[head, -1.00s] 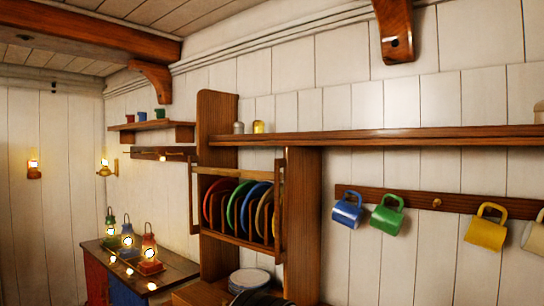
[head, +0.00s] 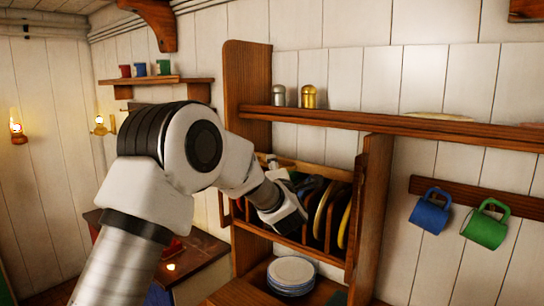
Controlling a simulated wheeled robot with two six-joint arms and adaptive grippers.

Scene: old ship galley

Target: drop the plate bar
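The plate bar (head: 325,173) is a light wooden rail running across the upper front of the plate rack (head: 322,257). Coloured plates stand on edge in the rack, with a yellow plate (head: 325,212) showing clearly; others are partly hidden by my arm. My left gripper (head: 272,165) is at the left part of the bar, in front of the rack. Its fingers are small and partly hidden by my wrist, so I cannot tell whether they are open, shut or touching the bar. My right gripper is not in view.
A stack of white and blue plates (head: 291,273) stands below the rack. A shelf (head: 400,126) with two shakers (head: 308,97) runs above. Blue (head: 429,212) and green (head: 485,225) mugs hang at the right. A wooden post (head: 371,220) borders the rack's right side.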

